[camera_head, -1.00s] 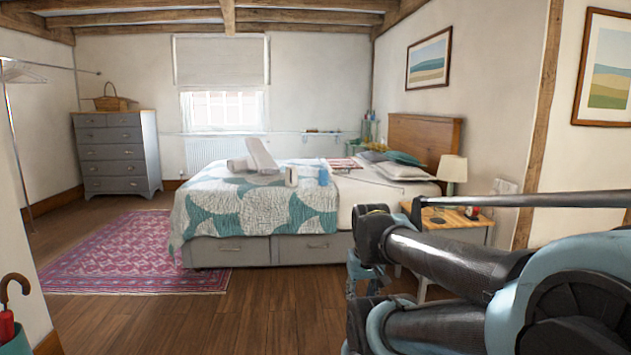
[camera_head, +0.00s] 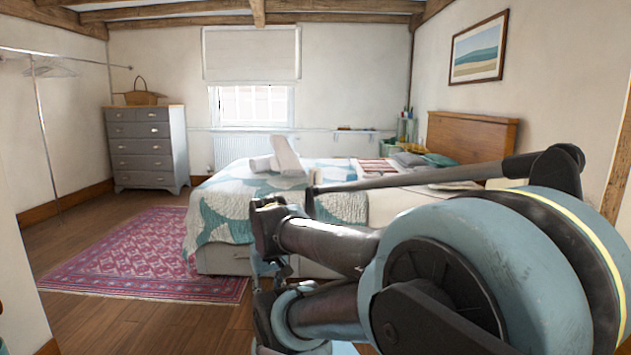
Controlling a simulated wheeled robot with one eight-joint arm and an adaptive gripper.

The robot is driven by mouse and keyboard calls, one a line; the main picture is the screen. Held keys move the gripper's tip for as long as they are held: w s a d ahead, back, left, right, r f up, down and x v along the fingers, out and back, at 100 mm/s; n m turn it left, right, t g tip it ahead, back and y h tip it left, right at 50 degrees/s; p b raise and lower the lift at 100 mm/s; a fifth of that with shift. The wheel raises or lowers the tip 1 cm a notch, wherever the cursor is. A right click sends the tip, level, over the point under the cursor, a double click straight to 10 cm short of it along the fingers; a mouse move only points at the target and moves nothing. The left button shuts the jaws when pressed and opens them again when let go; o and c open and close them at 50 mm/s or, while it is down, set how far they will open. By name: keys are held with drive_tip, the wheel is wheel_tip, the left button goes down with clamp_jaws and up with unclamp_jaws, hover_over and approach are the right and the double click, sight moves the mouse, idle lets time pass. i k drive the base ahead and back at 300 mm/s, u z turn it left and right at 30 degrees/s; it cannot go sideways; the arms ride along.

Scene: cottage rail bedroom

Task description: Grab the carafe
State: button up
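I cannot make out a carafe in the head view. My arm crosses the right half and covers much of the bed and the space beside it. My gripper (camera_head: 270,268) seems to be the small bluish part at the arm's far end, low in front of the bed's near side. It is mostly hidden behind dark arm links, so I cannot see whether it is open or holds anything.
A bed (camera_head: 227,260) with a teal-and-white quilt stands ahead, pale items (camera_head: 287,157) lying on it. A grey chest of drawers (camera_head: 143,160) with a wicker basket (camera_head: 139,98) stands back left. A red rug (camera_head: 145,262) lies on open floor to the left.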

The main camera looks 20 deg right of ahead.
sight(352, 175)
drive_tip(key=u, duration=0.05)
drive_tip(key=i, duration=1.2)
drive_tip(key=z, duration=0.85)
drive_tip(key=i, duration=1.05)
drive_tip(key=z, duration=0.65)
